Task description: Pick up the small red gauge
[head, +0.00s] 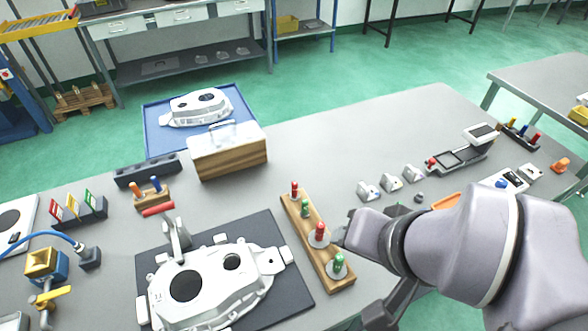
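A wooden rack (331,269) stands on the grey bench and holds upright plug gauges with red and green handles. The small red gauge (294,188) is at the rack's far end. A small green gauge (305,208) is beside it. A larger red gauge (320,232) and a larger green gauge (338,264) stand nearer, with grey discs at their bases. My gripper (346,232) is just right of the rack, close to the larger red gauge in the picture. Its fingers are mostly hidden by my wrist, so I cannot tell their opening.
A white casting (212,281) lies on a dark mat left of the rack, with a red-handled clamp (160,209) behind it. A wooden box (228,157) stands behind. Small grey blocks (391,182) and a caliper tray (457,160) are to the right.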

